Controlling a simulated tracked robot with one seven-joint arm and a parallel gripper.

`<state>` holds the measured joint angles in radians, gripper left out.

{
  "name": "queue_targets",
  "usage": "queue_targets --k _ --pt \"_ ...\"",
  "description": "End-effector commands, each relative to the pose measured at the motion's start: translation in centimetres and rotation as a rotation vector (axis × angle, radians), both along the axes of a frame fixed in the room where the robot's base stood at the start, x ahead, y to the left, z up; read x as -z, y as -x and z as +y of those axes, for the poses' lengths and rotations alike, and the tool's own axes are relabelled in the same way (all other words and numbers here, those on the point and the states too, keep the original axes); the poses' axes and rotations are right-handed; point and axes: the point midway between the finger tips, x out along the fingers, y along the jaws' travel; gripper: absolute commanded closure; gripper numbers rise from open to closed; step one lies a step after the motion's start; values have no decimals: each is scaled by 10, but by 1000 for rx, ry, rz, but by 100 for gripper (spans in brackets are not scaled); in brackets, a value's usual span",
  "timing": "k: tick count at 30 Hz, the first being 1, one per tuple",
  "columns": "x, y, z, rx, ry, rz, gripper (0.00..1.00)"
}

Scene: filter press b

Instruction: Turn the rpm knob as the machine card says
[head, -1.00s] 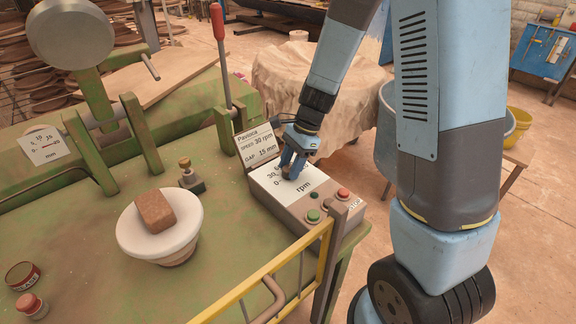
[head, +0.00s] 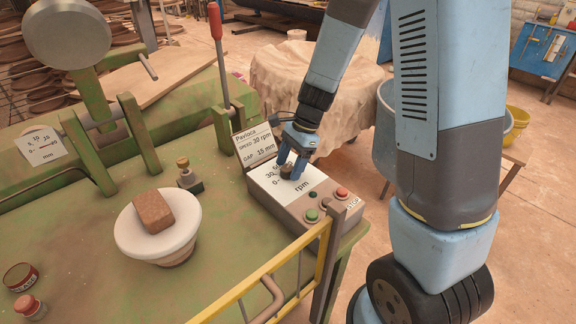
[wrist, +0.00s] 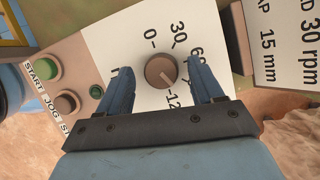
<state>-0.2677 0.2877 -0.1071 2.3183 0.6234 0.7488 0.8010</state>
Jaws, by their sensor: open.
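The rpm knob (wrist: 160,70) is round and brown, on the white dial face (wrist: 112,35) of the control box (head: 305,208). In the wrist view a pale mark on the knob points to the lower right, towards the partly hidden "12" label. My gripper (wrist: 158,68) is open, with one blue finger on each side of the knob and gaps between. In the head view my gripper (head: 292,166) is over the dial, and the knob shows dark between its fingers. The machine card (head: 254,144) reads "Pavloca, speed 30 rpm, gap 15 mm".
A green start button (head: 312,215) and a red stop button (head: 342,193) are close to the dial. A yellow rail (head: 262,280) runs in front of the box.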

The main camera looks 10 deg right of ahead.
Motion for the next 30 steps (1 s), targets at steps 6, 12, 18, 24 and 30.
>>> queue_targets --k 6,12,18,24,30 --pt "-31 -6 -11 1 -2 -6 34" --pt "-68 -12 -26 3 -1 -4 34" --pt "-100 -17 -39 2 0 -2 34" --pt "-117 -20 -45 1 0 0 34" --pt "-122 -20 -47 0 1 2 34"
